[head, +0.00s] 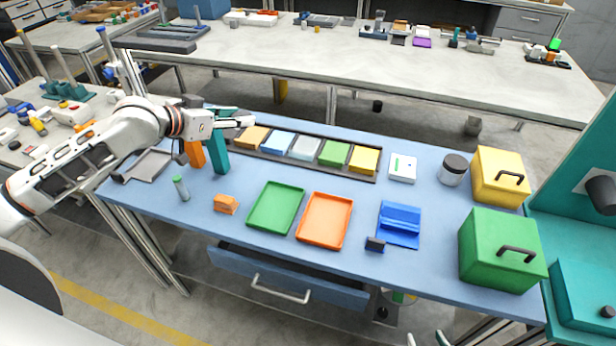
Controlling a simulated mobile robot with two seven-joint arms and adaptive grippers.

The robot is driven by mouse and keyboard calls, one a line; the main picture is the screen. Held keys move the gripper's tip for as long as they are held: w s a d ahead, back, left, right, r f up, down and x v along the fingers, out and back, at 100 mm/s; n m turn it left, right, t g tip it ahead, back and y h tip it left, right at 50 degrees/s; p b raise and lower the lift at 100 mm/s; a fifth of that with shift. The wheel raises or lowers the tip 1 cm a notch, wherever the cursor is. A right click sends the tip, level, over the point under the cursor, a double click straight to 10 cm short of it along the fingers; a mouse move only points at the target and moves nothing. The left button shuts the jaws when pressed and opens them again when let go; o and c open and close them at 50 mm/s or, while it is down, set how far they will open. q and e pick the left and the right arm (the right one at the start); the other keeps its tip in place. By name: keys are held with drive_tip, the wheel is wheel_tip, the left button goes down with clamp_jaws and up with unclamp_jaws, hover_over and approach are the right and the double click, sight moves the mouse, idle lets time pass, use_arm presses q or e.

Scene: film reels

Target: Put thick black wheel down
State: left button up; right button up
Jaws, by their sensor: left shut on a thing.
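My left gripper (238,120) reaches in from the left, above the left end of the long dark tray. It is shut on a small dark piece, which I take for the thick black wheel (246,122); the fingers hide most of it, so its shape is unclear. A teal upright block (218,150) stands just below the gripper in the picture. Two pale fingertips of my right gripper (425,339) show apart at the bottom edge; the rest of it is out of view.
The long dark tray (300,163) holds several coloured blocks. A green tray (276,207) and an orange tray (325,220) lie empty in front. Yellow (499,177) and green (500,249) boxes stand at right. A drawer (289,281) is partly open below.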

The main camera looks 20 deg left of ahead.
use_arm(q)
drive_tip(key=b, duration=0.2)
hover_over(248, 180)
wheel_tip(248, 180, down, 15)
drive_tip(key=shift+f, duration=0.1)
wheel_tip(248, 180, down, 4)
drive_tip(key=shift+f, duration=0.4)
drive_tip(key=shift+f, duration=0.1)
drive_tip(key=o, duration=0.7)
drive_tip(key=shift+f+b, duration=0.1)
drive_tip(key=shift+b, duration=0.2)
drive_tip(key=o, duration=0.4)
